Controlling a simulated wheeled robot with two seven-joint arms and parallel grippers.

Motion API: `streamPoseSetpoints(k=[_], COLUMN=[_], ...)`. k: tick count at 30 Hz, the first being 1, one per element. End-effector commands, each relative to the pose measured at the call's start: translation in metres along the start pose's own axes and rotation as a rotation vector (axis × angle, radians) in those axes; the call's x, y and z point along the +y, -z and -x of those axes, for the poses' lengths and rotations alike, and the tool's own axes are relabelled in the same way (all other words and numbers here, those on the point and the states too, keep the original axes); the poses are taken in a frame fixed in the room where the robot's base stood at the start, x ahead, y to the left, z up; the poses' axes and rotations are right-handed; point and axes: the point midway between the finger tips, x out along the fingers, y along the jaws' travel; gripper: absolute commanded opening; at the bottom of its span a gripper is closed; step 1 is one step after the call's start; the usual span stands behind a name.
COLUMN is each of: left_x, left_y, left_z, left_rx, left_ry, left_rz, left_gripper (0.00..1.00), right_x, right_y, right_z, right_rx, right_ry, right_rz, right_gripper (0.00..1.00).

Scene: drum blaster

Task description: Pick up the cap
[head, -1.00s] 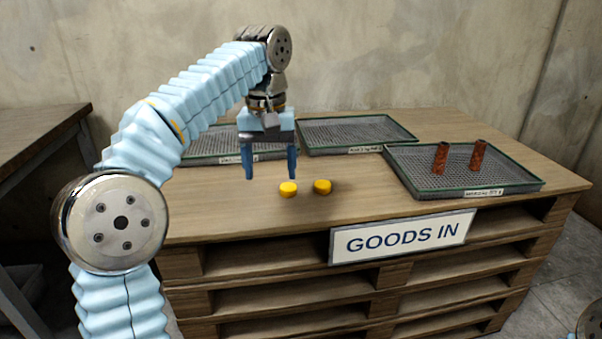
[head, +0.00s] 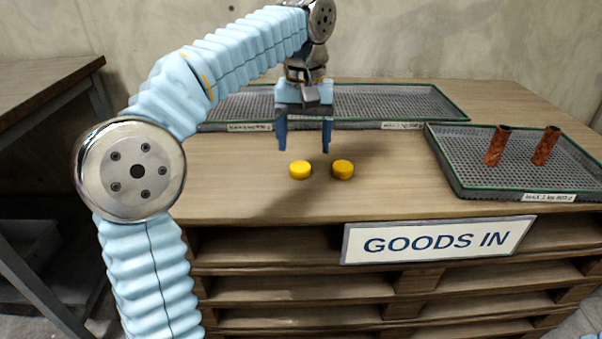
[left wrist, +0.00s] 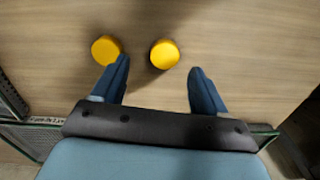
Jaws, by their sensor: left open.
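Two yellow round caps lie apart on the wooden pallet top: a left cap (head: 300,170) and a right cap (head: 343,170). My left gripper (head: 304,149) points down above the pallet top, open and empty, with its blue fingers above and behind the left cap in the head view. In the left wrist view, one cap (left wrist: 165,54) appears between the lines of the open fingers (left wrist: 160,70), just beyond their tips. The other cap (left wrist: 105,49) appears just outside the left finger there. My right gripper is not in view.
Mesh trays (head: 450,118) with green rims line the back. A right tray (head: 470,178) holds two upright rusty tubes (head: 497,146) (head: 545,146). A "GOODS IN" sign (head: 437,241) is on the pallet front. Bare wood surrounds the caps.

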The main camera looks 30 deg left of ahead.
Motion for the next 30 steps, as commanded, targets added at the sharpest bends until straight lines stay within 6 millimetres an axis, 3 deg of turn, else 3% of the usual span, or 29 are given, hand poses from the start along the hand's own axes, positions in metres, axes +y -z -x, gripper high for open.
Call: streamPoseSetpoints(k=[10, 19, 30], left_x=[-0.008, -0.008, -0.008], left_y=[0.0, 0.001, 0.001], left_z=[-0.048, -0.053, -0.053], left_rx=[-0.001, 0.001, 0.001], left_ry=[0.001, -0.001, -0.001], left_rz=[0.0, 0.0, 0.0], left_gripper=[0.74, 0.74, 0.18], right_x=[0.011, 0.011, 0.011], right_y=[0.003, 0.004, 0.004], right_z=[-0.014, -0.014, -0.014], right_rx=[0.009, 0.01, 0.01], right_ry=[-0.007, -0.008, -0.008], right_rz=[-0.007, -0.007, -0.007], right_gripper=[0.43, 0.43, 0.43])
